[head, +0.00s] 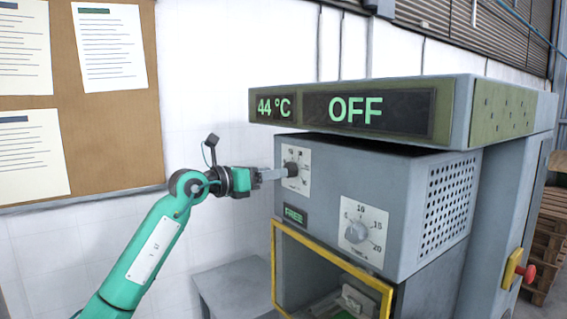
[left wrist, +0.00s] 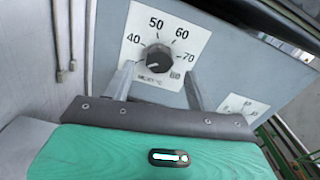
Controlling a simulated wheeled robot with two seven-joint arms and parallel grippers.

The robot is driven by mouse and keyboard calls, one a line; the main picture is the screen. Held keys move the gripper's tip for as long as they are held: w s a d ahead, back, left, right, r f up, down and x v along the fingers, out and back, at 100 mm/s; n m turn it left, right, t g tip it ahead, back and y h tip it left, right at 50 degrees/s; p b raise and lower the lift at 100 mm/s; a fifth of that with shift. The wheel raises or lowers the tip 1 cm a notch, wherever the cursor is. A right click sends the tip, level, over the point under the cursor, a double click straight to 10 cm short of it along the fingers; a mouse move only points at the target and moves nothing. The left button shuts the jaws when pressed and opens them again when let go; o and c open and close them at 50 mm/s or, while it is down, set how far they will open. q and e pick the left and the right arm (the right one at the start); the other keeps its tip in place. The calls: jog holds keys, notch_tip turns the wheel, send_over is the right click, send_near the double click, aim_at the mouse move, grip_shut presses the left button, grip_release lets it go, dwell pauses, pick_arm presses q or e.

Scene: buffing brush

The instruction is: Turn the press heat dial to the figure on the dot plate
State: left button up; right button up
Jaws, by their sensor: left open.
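The heat dial is a black knob (left wrist: 158,57) on a white scale plate marked 40, 50, 60, 70 and 80. In the head view, its plate (head: 303,182) is on the upper left of the press front. My left gripper (head: 280,173) is at this dial, coming in from the left. In the left wrist view its two fingers (left wrist: 159,72) are apart, one each side of the knob; contact is not clear. The pointer's figure is hard to read. An olive panel (head: 505,112) with several small dark dots, seemingly the dot plate, is on the display housing's right side. My right gripper is not in view.
The display (head: 355,113) reads 44 °C and OFF. A second dial (head: 358,232) sits lower right, by a FREE sign (head: 294,215). A yellow-framed opening (head: 330,260) is below. A pinboard (head: 105,130) hangs at left.

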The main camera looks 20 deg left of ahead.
aim_at(291, 170)
pick_arm(q)
jog(key=p+x, duration=0.1)
jog(key=x, duration=0.3)
jog(key=shift+w+d, duration=0.15)
jog(key=shift+c, duration=0.3)
jog(key=c, duration=0.9)
